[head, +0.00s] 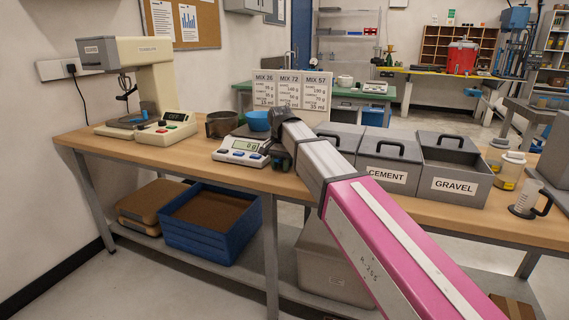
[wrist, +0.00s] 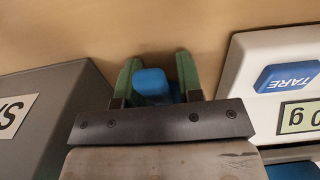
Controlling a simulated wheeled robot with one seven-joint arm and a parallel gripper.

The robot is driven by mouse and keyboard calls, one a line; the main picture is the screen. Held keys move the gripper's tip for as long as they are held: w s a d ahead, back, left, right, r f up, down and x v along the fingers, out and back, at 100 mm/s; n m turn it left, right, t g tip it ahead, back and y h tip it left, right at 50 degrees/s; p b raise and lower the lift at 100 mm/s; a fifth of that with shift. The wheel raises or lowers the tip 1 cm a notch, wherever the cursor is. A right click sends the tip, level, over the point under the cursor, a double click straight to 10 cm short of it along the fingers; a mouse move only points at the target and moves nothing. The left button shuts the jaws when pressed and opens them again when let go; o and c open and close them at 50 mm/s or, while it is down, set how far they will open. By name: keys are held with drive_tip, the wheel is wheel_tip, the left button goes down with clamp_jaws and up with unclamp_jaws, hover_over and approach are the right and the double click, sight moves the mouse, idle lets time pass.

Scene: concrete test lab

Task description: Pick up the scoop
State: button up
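A blue block-shaped piece (wrist: 150,84), which looks like the scoop's handle, stands between my gripper's green fingers in the wrist view. My gripper (wrist: 156,70) is open around it, with a narrow gap on the right; contact on the left is unclear. The rest of the scoop is hidden below my gripper's dark plate. In the head view my gripper (head: 281,160) is low over the wooden bench, just right of the scale, partly hidden by my arm. I cannot make out the scoop there.
The scale (head: 243,150) is close beside my gripper, with a blue bowl (head: 257,120) on it. A grey lettered bin (wrist: 40,115) is close on the other side in the wrist view. The CEMENT (head: 386,177) and GRAVEL (head: 454,185) bins stand farther right.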

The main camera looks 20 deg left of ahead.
clamp_jaws()
drive_tip(key=shift+r, duration=0.2)
drive_tip(key=shift+r, duration=0.6)
wheel_tip(320, 180, up, 3)
drive_tip(key=shift+f, duration=0.15)
drive_tip(key=s+a+r, duration=0.6)
drive_tip(key=s, duration=0.4)
drive_tip(key=shift+r, duration=0.4)
drive_tip(key=shift+a, duration=0.1)
